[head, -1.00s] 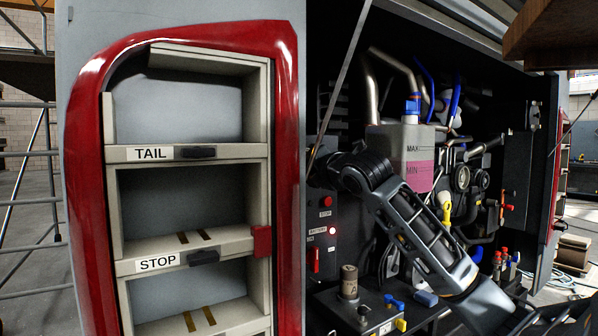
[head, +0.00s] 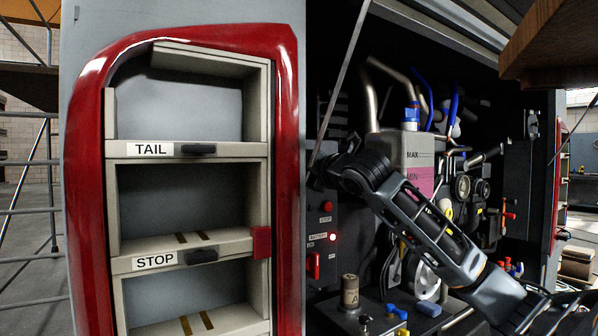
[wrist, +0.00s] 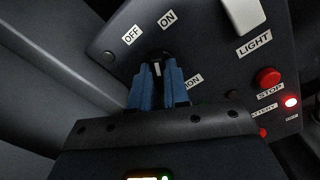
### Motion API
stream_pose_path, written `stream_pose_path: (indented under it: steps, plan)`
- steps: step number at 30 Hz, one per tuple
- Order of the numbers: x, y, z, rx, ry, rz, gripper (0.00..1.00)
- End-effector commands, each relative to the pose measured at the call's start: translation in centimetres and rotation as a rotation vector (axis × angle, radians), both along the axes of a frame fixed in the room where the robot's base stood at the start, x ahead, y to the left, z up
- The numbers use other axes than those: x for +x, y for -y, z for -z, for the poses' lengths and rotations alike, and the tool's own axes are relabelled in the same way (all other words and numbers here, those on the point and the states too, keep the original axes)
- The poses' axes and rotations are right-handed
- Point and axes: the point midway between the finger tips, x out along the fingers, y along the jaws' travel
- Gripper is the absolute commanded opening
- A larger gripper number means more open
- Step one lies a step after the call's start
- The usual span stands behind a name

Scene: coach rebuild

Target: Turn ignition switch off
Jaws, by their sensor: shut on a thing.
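The ignition switch (wrist: 158,59) is a dark round knob with a white pointer mark on a dark panel in the wrist view. The OFF label (wrist: 131,35) is at its upper left and the ON label (wrist: 167,18) is above it. The pointer stands roughly upright in the picture; its exact setting is hard to tell. My gripper (wrist: 157,77) has its blue fingers shut on the knob, one on each side, partly covering it and the IGNITION label. In the head view my wrist is at the upper part of the panel (head: 321,275); the switch is hidden there.
The red stop button (wrist: 268,78), a lit red lamp (wrist: 291,102) and the white light switch (wrist: 243,14) are on the same panel. A coolant tank (head: 417,150), pipes and hoses fill the bay to the right. The red-framed lamp housing (head: 85,190) stands at left.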

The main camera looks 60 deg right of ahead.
Motion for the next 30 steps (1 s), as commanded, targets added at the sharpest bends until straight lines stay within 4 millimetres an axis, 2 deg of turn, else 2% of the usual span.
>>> stream_pose_path:
  steps: [11,25,30]
  plan:
    - [-0.04,0.03,0.18,-0.129,-0.079,0.001,0.00]
    - [-0.04,0.05,0.08,-0.422,-0.259,0.001,0.00]
    - [0.00,0.01,0.04,-0.445,-0.274,-0.001,0.00]
